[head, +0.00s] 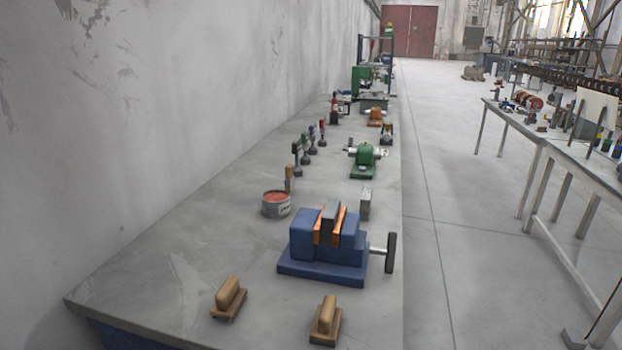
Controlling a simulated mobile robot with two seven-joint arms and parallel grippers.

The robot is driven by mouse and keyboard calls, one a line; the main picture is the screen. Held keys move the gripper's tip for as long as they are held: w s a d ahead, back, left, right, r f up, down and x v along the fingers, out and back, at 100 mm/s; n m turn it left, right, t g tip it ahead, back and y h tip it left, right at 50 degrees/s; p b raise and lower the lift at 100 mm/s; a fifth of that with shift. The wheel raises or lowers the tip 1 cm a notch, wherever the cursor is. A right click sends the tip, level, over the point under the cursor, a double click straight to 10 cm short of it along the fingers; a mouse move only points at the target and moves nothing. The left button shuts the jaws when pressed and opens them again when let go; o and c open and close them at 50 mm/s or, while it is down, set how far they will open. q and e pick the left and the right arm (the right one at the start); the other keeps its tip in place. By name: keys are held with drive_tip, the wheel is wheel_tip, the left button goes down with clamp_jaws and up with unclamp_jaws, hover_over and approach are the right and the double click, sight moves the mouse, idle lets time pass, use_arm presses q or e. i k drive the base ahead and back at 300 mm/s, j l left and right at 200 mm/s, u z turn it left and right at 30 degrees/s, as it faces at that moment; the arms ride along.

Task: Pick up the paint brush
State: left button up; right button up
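No thing in the head view is clearly a paint brush. A small upright tan and dark object (289,179) stands just behind an open paint can (276,204) with red paint; it may be the brush, but it is too small to tell. Two wooden-handled blocks lie at the near end of the grey table, one at the left (229,298) and one at the right (326,322). They look like hand brushes or floats; their undersides are hidden. Neither of my grippers is in view.
A blue vise (325,246) with orange jaws stands on the grey table (190,275), its handle at the right edge. Behind are a small grey block (365,203), a green machine (364,162) and several small tools. A wall borders the left; open floor lies right.

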sight(289, 181)
drive_tip(key=l+z, duration=0.1)
drive_tip(key=z, duration=0.3)
drive_tip(key=i+l+z, duration=0.1)
drive_tip(key=z, duration=0.3)
drive_tip(key=l+z, duration=0.1)
drive_tip(key=z, duration=0.25)
drive_tip(key=i+l+z, duration=0.15)
drive_tip(key=i+z, duration=0.25)
drive_tip(key=i+l+z, duration=0.1)
drive_tip(key=z, duration=0.25)
drive_tip(key=i+u, duration=0.35)
drive_tip(key=i, duration=0.85)
drive_tip(key=i+l+u, duration=0.1)
drive_tip(key=i+u, duration=0.15)
drive_tip(key=i, duration=0.3)
drive_tip(key=i+l+u, duration=0.25)
drive_tip(key=i, duration=0.25)
drive_tip(key=i+j+u, duration=0.2)
drive_tip(key=i+u, duration=0.25)
drive_tip(key=i, duration=0.5)
drive_tip(key=i+l+u, duration=0.15)
drive_tip(key=i+u, duration=0.25)
drive_tip(key=i, duration=0.55)
drive_tip(key=u, duration=0.45)
drive_tip(key=i+l+u, duration=0.1)
drive_tip(key=u, duration=0.3)
drive_tip(key=i+u, duration=0.1)
drive_tip(key=u, duration=0.35)
